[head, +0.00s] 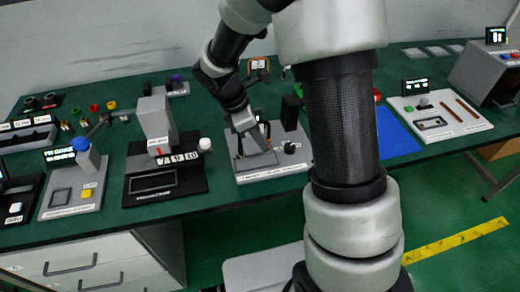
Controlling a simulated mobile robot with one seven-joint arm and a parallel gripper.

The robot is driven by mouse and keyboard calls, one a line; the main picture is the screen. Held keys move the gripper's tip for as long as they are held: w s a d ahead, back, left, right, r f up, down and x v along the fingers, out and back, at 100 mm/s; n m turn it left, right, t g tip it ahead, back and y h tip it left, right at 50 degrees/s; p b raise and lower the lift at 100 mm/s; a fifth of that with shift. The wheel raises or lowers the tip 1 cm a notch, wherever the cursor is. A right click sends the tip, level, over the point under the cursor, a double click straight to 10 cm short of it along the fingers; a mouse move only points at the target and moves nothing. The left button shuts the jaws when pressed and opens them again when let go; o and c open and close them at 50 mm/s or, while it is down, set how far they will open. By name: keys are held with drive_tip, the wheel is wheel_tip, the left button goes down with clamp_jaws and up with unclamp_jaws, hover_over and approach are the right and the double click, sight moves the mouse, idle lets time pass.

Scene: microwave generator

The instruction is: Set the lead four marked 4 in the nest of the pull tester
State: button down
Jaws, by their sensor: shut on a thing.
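My gripper (254,147) reaches down over a light grey bench device (270,172) near the middle of the table's front edge. The device has a dark upright block and a black knob on its right side. It may be the pull tester, but its label is too small to read. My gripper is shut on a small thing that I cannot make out. The gripper and arm hide the device's nest. I cannot read a mark 4 anywhere. An orange looped thing with a white tag (259,64) stands at the back, behind my wrist.
A black-based press (166,180) and a grey unit with a blue knob (85,190) stand left of the device. A blue mat (397,134) and a white-plated unit (437,118) lie to the right. Small coloured parts lie at the back left. My arm hides the middle right.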

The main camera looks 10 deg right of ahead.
drive_tip(key=shift+f, duration=1.8)
drive_tip(key=shift+f+b, duration=0.15)
drive_tip(key=shift+b, duration=0.2)
drive_tip(key=c, duration=1.9)
unclamp_jaws()
drive_tip(key=shift+o, duration=0.2)
